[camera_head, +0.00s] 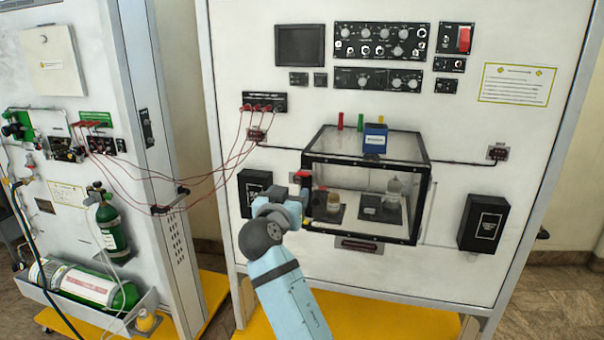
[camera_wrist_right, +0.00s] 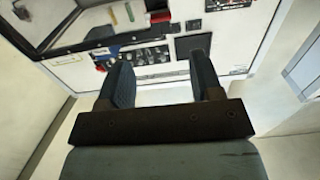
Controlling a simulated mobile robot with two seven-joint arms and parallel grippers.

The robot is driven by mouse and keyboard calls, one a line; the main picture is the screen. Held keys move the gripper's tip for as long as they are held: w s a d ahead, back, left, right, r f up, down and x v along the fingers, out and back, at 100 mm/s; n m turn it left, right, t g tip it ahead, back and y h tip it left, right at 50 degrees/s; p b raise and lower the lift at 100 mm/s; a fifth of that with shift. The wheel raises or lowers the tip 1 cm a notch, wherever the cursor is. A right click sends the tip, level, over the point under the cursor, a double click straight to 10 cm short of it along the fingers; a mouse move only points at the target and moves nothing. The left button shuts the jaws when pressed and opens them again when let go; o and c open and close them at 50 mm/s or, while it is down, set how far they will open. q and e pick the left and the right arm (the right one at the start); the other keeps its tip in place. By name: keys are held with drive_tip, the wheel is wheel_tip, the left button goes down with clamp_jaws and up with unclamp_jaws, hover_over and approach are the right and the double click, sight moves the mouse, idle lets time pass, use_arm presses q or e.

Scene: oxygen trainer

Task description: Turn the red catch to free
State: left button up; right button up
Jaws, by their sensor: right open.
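The red catch (camera_head: 303,175) shows in the head view at the left side of a clear box with a black frame (camera_head: 366,160) on the white panel. My right gripper (camera_head: 301,197) is just below and beside it, partly hiding that edge of the box; contact cannot be told. In the right wrist view the two dark fingers of the right gripper (camera_wrist_right: 164,65) stand apart with nothing between them. A red part, likely the catch (camera_wrist_right: 158,15), shows there beyond the fingers, near the box's black frame. My left gripper is in neither view.
A blue block (camera_head: 375,140) and small coloured pegs are on top of the box. Bottles stand inside it. Red cables (camera_head: 215,165) hang to the left, leading to a cabinet with green gas cylinders (camera_head: 112,228). A black box (camera_head: 484,222) sits at the right.

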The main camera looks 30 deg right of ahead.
sight(302, 175)
drive_tip(key=p+x, duration=0.2)
drive_tip(key=x, duration=0.7)
drive_tip(key=shift+w+d+p, duration=0.2)
drive_tip(key=shift+w+p, duration=0.05)
drive_tip(key=shift+p, duration=0.05)
drive_tip(key=shift+w+d, duration=0.35)
drive_tip(key=shift+d, duration=0.05)
drive_tip(key=c, duration=0.9)
